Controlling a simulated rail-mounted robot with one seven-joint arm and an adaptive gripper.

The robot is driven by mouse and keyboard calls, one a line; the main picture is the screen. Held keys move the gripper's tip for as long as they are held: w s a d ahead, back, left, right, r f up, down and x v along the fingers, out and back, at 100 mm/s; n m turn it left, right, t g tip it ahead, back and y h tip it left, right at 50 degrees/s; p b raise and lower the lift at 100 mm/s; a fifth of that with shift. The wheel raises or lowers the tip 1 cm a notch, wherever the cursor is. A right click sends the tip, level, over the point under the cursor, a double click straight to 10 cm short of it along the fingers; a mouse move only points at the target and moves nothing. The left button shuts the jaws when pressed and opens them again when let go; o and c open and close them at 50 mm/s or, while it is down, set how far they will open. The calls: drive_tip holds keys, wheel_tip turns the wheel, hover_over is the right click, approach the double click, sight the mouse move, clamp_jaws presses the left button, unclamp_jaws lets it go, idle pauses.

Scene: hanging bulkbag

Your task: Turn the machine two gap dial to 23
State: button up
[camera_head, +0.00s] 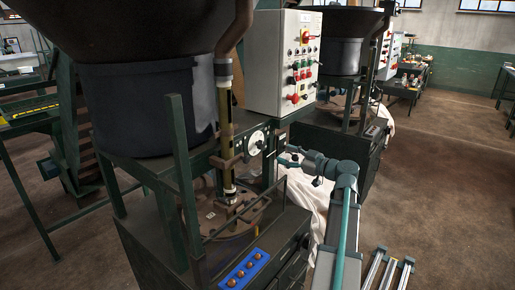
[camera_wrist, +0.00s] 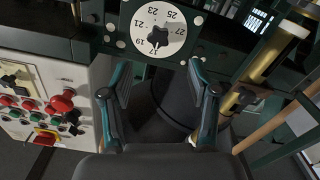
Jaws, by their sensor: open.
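The gap dial (camera_wrist: 175,44) is a round white plate with black numbers from 17 to 27 and a dark knob (camera_wrist: 157,37) at its centre. It also shows in the head view (camera_head: 256,142), on the green frame of the nearer machine. In the wrist view, 23 is near the top of the tilted plate; I cannot tell which number the knob marks. My gripper (camera_wrist: 158,70) is open and empty, its fingertips apart, below the dial in the wrist view and not touching the knob. In the head view my gripper (camera_head: 284,156) is just right of the dial.
A brass-coloured column (camera_head: 227,130) stands left of the dial. A second similar machine (camera_head: 340,135) is behind. Open floor (camera_head: 440,190) lies right.

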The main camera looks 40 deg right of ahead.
sight(262, 146)
drive_tip(key=p+x, duration=0.1)
drive_tip(key=x, duration=0.4)
drive_tip(key=p+x, duration=0.2)
drive_tip(key=x, duration=0.4)
drive_tip(key=shift+r, duration=0.2)
clamp_jaws()
drive_tip(key=shift+f+m+b, duration=0.1)
drive_tip(key=shift+m+b, duration=0.2)
